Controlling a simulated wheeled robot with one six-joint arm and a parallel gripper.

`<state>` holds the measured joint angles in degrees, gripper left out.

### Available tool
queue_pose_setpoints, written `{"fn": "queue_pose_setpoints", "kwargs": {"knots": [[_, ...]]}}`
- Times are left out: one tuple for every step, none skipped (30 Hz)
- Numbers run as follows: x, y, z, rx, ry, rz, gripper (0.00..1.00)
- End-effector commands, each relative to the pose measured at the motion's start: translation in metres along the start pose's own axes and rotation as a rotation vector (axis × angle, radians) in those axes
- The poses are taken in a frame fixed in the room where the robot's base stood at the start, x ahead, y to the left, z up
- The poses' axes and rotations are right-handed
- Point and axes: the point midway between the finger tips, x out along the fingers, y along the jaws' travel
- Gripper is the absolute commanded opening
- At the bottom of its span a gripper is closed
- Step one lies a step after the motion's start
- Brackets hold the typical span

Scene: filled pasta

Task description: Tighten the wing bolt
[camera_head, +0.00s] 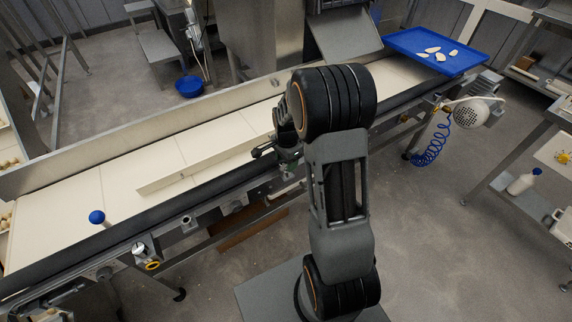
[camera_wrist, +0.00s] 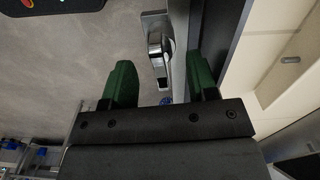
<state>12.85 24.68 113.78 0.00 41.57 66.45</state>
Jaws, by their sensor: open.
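My gripper (camera_wrist: 160,75) has its two green fingers spread apart in the wrist view. A shiny metal piece that looks like the wing bolt (camera_wrist: 157,48) shows between and beyond the fingertips, on a grey bracket at the conveyor's side. There is a gap on both sides of it, and I cannot tell how far it is in depth. In the head view my gripper (camera_head: 288,162) is at the conveyor's near edge, partly hidden by my arm. The wing bolt cannot be made out there.
The conveyor (camera_head: 75,215) runs across the view with a pale guide rail (camera_head: 215,158) above its belt. A blue-knobbed post (camera_head: 97,217) stands at the left. A blue tray (camera_head: 465,62) with pasta pieces lies at the right end. The floor in front is mostly clear.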

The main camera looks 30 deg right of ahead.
Motion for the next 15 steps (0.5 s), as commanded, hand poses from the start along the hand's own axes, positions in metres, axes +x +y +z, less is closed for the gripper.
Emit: {"fn": "queue_pose_setpoints", "kwargs": {"knots": [[0.000, -0.001, 0.000, 0.000, 0.001, -0.002, 0.55], [0.000, -0.001, 0.000, 0.000, 0.001, -0.002, 0.55], [0.000, -0.001, 0.000, 0.000, 0.001, -0.002, 0.55], [-0.001, -0.001, 0.000, 0.000, 0.001, -0.002, 0.55], [-0.001, -0.001, 0.000, 0.000, 0.001, -0.002, 0.55], [-0.001, -0.001, 0.000, 0.000, 0.001, -0.002, 0.55], [-0.002, -0.001, 0.000, 0.000, 0.001, -0.002, 0.55], [-0.002, -0.001, 0.000, 0.000, 0.001, -0.002, 0.55], [-0.004, -0.001, 0.000, 0.000, 0.001, -0.002, 0.55], [-0.005, -0.001, 0.000, 0.000, 0.001, -0.002, 0.55], [-0.007, -0.001, 0.000, 0.000, 0.001, -0.003, 0.55], [-0.009, -0.001, 0.000, 0.000, 0.001, -0.003, 0.55], [-0.011, -0.001, 0.000, 0.000, 0.001, -0.003, 0.55], [-0.014, -0.001, 0.000, 0.000, 0.001, -0.003, 0.55], [-0.017, -0.001, 0.000, 0.000, 0.001, -0.003, 0.55]]}}
